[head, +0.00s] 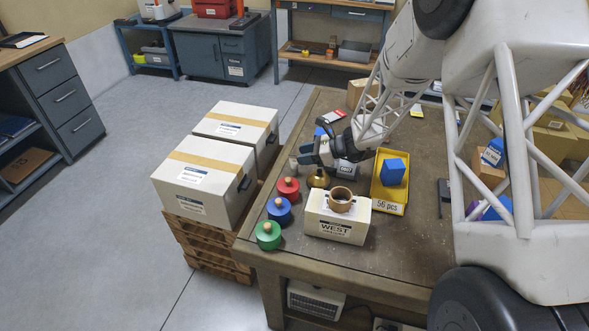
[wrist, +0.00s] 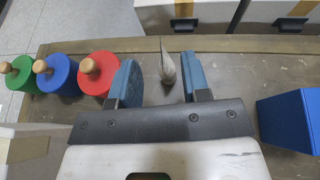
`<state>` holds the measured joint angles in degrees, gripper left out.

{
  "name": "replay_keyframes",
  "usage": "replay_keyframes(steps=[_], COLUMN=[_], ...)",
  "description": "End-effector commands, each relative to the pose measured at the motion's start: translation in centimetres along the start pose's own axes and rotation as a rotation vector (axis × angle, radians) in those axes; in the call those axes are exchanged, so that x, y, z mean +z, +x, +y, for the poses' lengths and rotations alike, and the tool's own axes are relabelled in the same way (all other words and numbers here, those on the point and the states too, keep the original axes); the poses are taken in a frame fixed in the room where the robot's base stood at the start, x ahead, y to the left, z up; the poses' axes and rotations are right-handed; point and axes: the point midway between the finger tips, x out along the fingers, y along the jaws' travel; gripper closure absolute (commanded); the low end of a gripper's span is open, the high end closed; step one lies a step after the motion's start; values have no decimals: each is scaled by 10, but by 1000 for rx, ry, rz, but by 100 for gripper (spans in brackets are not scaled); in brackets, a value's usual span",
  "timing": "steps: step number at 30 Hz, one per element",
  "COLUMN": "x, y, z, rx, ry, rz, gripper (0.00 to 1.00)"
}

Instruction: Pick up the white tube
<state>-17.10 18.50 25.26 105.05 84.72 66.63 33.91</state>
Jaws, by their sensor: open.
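The white tube (wrist: 167,66), greyish-white and tapering to a thin edge, shows between and slightly beyond my fingers in the wrist view. In the head view a small pale shape that looks like it (head: 294,167) is at the table's left edge, partly hidden by my gripper (head: 314,154). My gripper is open, with one blue finger on each side of the tube in the wrist view (wrist: 159,70). The tube looks nearer the right finger. I cannot tell whether either finger touches it.
Red (head: 288,190), blue (head: 279,211) and green (head: 268,236) knobbed cylinders line the table's left edge. A brass piece (head: 318,178), a white WEST box (head: 336,226) with a copper ring (head: 341,200), and a yellow tray (head: 388,207) holding a blue block (head: 393,171) stand nearby.

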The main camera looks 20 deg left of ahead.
Motion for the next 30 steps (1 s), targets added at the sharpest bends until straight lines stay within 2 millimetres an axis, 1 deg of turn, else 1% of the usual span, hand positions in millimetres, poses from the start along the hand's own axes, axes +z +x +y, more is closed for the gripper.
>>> replay_keyframes(steps=[3, 14, 17, 27, 30], x=[0, 0, 0, 1, 0], y=[4, 6, 13, 49, 55], z=[0, 0, -1, -2, -2], rx=[-1, -1, 0, 1, 0], ry=[0, 1, 1, 0, 1], rz=[0, 0, 0, 0, 0], gripper=[57, 57, 57, 57, 57])
